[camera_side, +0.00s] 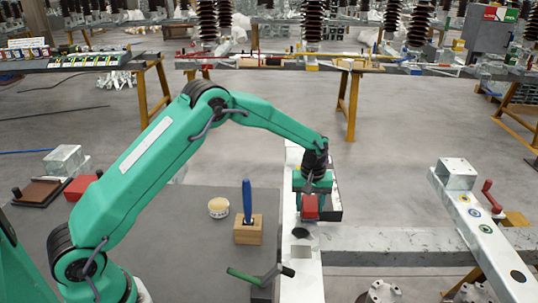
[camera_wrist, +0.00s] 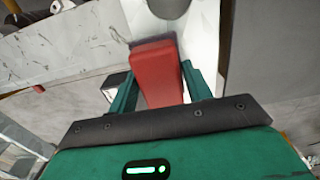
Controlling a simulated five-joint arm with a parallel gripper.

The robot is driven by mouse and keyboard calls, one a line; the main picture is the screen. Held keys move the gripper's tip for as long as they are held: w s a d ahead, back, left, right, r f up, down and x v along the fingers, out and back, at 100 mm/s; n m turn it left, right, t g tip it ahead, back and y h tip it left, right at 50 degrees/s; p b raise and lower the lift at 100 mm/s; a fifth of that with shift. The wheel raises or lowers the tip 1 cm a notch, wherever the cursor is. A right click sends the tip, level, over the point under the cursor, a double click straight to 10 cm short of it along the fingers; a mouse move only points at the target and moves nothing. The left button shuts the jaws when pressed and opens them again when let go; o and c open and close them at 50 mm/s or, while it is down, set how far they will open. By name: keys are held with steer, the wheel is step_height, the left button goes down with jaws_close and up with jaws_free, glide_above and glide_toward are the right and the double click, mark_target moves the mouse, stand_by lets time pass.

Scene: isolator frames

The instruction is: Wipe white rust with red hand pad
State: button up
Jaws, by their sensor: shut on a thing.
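My gripper (camera_side: 312,185) is over the pale upright-running steel beam (camera_side: 302,275), shut on a red hand pad (camera_side: 310,208). In the wrist view the red pad (camera_wrist: 158,75) sits between the two green fingers (camera_wrist: 160,92), its far end over the pale beam face (camera_wrist: 200,40) near a dark round hole (camera_wrist: 168,8). The pad's far end seems close to the metal; I cannot tell whether it touches. White rust cannot be told clearly from the pale metal; part of the face is hidden by the pad and gripper.
The grey table (camera_side: 150,225) left of the beam holds a jar (camera_side: 218,207), a wooden block (camera_side: 248,232) with a blue handle, a green-handled tool (camera_side: 262,276) and another red block (camera_side: 80,187). A steel crossbeam (camera_side: 385,240) runs right to an angled beam (camera_side: 480,235).

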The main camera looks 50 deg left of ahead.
steer(key=shift+w+d, duration=0.3)
steer(key=shift+f, duration=0.2)
steer(key=shift+s+a+f, duration=0.15)
steer(key=shift+s+a, duration=1.1)
steer(key=shift+a, duration=0.05)
steer(key=shift+s+a, duration=0.1)
